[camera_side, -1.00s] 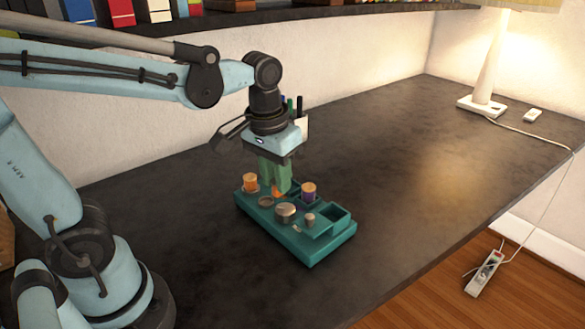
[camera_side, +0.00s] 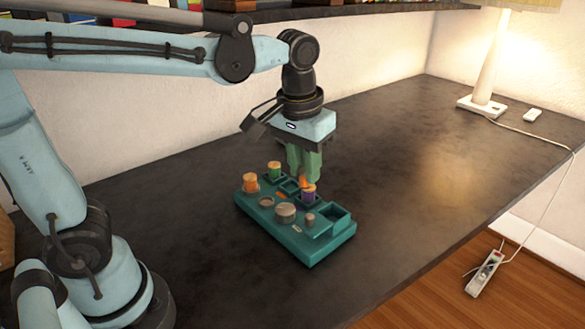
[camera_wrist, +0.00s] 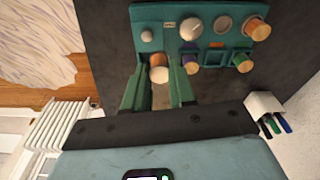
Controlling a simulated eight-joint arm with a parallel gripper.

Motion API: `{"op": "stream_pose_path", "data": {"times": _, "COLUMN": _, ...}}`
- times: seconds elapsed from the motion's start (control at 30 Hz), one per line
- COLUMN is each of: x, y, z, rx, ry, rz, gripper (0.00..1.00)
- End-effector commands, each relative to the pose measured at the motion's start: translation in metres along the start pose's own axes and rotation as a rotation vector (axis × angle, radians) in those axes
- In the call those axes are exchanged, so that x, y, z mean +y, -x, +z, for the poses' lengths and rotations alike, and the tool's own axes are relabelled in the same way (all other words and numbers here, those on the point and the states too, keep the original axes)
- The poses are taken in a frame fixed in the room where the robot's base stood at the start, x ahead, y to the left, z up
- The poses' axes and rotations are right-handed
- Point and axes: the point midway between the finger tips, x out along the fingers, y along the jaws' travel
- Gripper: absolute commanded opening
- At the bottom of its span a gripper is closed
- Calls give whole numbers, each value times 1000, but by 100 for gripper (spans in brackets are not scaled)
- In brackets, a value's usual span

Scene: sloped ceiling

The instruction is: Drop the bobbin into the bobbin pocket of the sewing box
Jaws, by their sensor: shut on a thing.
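The teal sewing box (camera_side: 318,250) lies on the dark desk, and its upper part shows in the wrist view (camera_wrist: 180,12). My gripper (camera_side: 304,174) is above its back edge, near the purple spool. Its green fingers, also in the wrist view (camera_wrist: 158,88), are shut on an orange bobbin with a pale end (camera_wrist: 159,71). In the side view the bobbin's orange lower part (camera_side: 305,183) shows just below the fingertips. An empty square pocket (camera_side: 290,187) lies between the green spool (camera_side: 274,171) and the purple spool (camera_side: 309,194). An orange mark (camera_wrist: 217,44) is beside that pocket.
An orange spool (camera_side: 250,182), a round tin (camera_side: 285,212), a small thimble-like piece (camera_side: 310,220) and a larger open compartment (camera_side: 337,214) are on the box. A pen holder (camera_wrist: 264,104) shows in the wrist view. The desk right of the box is clear.

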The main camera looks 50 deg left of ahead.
Motion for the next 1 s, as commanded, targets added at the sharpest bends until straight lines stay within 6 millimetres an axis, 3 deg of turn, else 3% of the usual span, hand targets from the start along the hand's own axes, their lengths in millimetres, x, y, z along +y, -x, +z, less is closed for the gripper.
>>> {"op": "stream_pose_path", "data": {"times": 0.2, "x": 29, "y": 5, "z": -39, "rx": 0, "ry": -2, "rz": 0, "gripper": 0}}
{"op": "stream_pose_path", "data": {"times": 0.4, "x": 44, "y": 5, "z": -56, "rx": 0, "ry": 0, "rz": 0, "gripper": 0}}
{"op": "stream_pose_path", "data": {"times": 0.57, "x": 46, "y": -1, "z": -59, "rx": 0, "ry": 0, "rz": 0, "gripper": 0}}
{"op": "stream_pose_path", "data": {"times": 1.0, "x": 46, "y": -45, "z": -54, "rx": 0, "ry": 0, "rz": 0, "gripper": 0}}
